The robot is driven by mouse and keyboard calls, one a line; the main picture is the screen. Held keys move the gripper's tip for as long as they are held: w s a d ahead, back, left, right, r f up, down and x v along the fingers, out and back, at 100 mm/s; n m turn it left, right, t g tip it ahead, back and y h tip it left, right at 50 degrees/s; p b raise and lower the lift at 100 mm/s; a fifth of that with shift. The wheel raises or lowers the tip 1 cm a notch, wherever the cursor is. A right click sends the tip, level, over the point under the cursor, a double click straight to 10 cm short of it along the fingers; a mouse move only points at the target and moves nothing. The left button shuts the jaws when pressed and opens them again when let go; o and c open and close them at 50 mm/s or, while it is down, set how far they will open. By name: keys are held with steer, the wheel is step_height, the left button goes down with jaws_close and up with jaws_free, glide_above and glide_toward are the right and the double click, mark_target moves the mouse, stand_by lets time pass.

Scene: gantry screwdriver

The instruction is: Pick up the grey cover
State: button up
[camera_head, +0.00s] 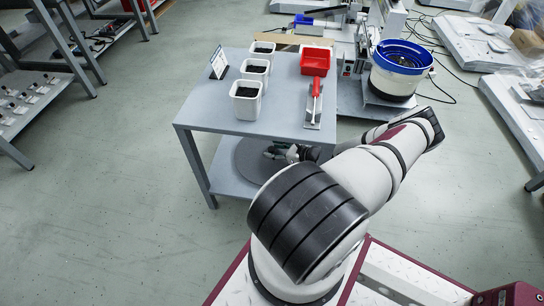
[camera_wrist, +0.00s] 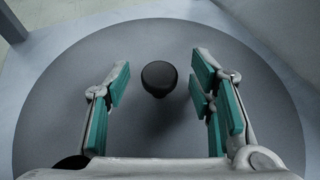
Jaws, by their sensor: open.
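The grey cover (camera_wrist: 60,110) is a large round disc with a black knob (camera_wrist: 159,78) at its middle. It lies flat on the lower shelf of the grey table, and part of it shows in the head view (camera_head: 250,160). In the head view my gripper (camera_head: 285,152) reaches in under the tabletop; the tabletop and my arm hide part of the cover.
The tabletop (camera_head: 205,108) is close above my gripper, and table legs (camera_head: 197,165) stand at the corners. On top are several white bins (camera_head: 246,98), a red bin (camera_head: 315,62) and a red-handled tool (camera_head: 315,95). A blue-rimmed bowl feeder (camera_head: 400,65) stands at right.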

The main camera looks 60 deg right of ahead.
jaws_close()
